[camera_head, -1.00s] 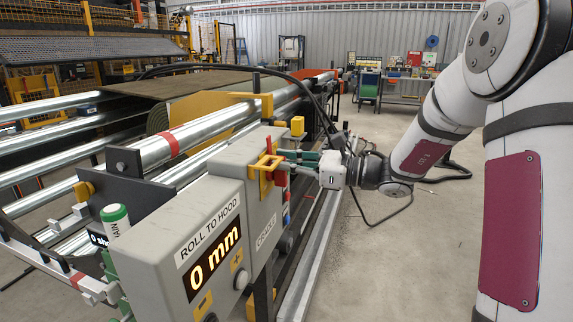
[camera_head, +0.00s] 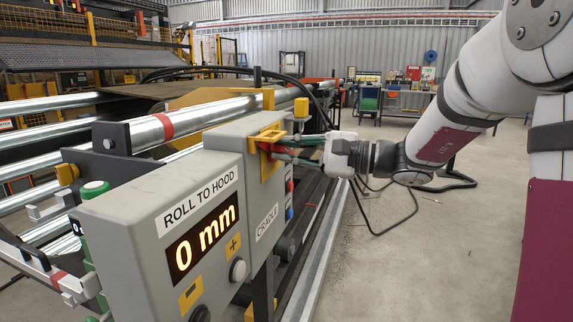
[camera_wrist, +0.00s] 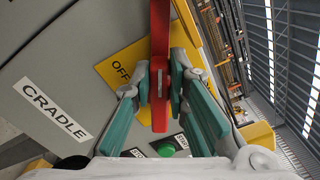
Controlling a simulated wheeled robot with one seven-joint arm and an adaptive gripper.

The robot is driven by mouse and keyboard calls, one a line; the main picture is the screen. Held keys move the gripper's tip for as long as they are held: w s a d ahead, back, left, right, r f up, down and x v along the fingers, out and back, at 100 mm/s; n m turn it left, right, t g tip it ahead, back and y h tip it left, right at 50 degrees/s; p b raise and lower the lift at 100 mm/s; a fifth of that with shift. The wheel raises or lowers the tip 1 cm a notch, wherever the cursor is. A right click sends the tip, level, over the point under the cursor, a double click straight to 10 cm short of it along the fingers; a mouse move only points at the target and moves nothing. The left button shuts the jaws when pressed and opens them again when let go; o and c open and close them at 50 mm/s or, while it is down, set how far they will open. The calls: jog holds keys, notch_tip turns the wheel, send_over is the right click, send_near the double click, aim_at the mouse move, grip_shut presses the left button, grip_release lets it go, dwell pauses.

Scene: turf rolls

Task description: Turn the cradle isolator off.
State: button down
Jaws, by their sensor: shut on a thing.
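The cradle isolator has a red handle (camera_wrist: 160,35) on a yellow plate (camera_wrist: 115,70) fixed to the grey box labelled CRADLE (camera_wrist: 75,50). The word OFF shows on the plate left of the handle in the wrist view. My gripper (camera_wrist: 160,84) is shut on the red handle, with a teal finger on each side of it. The handle runs up and down in the wrist view. In the head view the yellow plate (camera_head: 265,138) and CRADLE label (camera_head: 267,222) show on the box's face; my fingers partly cover the handle there.
A grey box (camera_head: 150,215) marked ROLL TO HOOD, reading 0 mm, stands in the front left. A green button (camera_wrist: 168,149) sits below the handle. Steel rollers (camera_head: 190,118) run behind the boxes. Open concrete floor (camera_head: 440,240) lies to the right.

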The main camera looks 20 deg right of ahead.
jog(key=n+b, duration=0.1)
jog(key=b, duration=0.1)
jog(key=f+n+b, duration=0.1)
jog(key=n+b, duration=0.1)
jog(key=shift+s+a+f+b, duration=0.1)
jog(key=shift+s+f+b, duration=0.1)
jog(key=shift+b, duration=0.2)
jog(key=n+b, duration=0.2)
jog(key=b, duration=0.1)
jog(key=shift+f+n, duration=0.1)
jog(key=shift+n, duration=0.2)
jog(key=shift+b, duration=0.5)
jog(key=c, duration=1.6)
grip_release()
jog(key=shift+o, duration=0.2)
jog(key=v, duration=1.2)
